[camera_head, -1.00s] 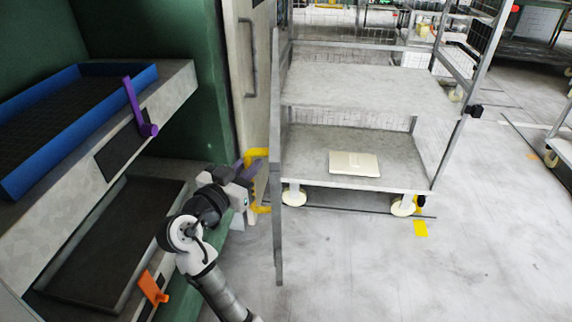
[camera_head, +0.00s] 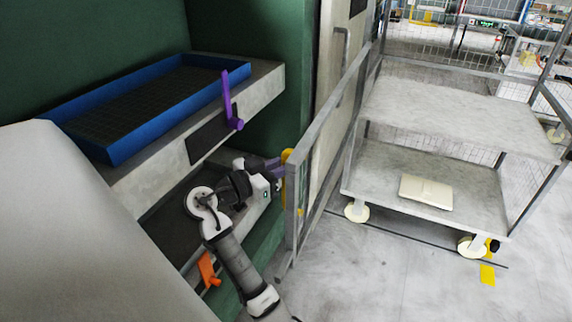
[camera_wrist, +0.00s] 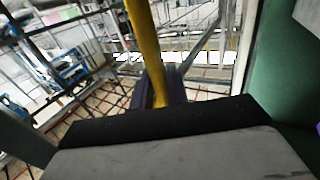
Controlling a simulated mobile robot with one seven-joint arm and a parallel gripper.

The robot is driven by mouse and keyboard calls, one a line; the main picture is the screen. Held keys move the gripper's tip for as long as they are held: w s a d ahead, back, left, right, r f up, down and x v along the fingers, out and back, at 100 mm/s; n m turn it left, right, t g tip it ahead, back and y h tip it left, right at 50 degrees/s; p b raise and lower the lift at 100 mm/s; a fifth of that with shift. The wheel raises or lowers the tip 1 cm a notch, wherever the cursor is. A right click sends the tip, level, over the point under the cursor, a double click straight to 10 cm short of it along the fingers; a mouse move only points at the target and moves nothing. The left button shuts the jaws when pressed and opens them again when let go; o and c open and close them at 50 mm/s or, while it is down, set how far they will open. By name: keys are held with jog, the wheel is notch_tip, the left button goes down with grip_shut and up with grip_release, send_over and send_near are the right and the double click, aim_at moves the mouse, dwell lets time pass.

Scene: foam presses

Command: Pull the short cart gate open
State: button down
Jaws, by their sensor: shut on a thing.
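The short cart gate (camera_head: 327,131) is a thin grey metal frame. It stands swung out from the left side of the cart (camera_head: 455,108), angled toward me, with its free end at lower left. A yellow handle (camera_head: 287,160) is on that free end. My gripper (camera_head: 279,172) is shut on the yellow handle, left of the gate. In the wrist view, the yellow bar (camera_wrist: 144,40) runs down between my purple fingers (camera_wrist: 159,94). The fingertips are partly hidden by the bar and the gripper body.
The green press (camera_head: 272,105) stands close on the left, with a blue-rimmed tray (camera_head: 110,140), a purple lever (camera_head: 228,98) and an orange lever (camera_head: 208,270). A pale laptop-like box (camera_head: 427,193) lies on the cart's lower shelf.

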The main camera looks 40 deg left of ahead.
jog(key=c, duration=1.5)
grip_release()
jog(key=shift+w, duration=0.15)
jog(key=shift+o, duration=0.2)
jog(key=s+a+b, duration=0.2)
jog(key=s+b, duration=0.2)
jog(key=s, duration=0.9)
jog(key=shift+s+a, duration=0.25)
jog(key=shift+s, duration=0.1)
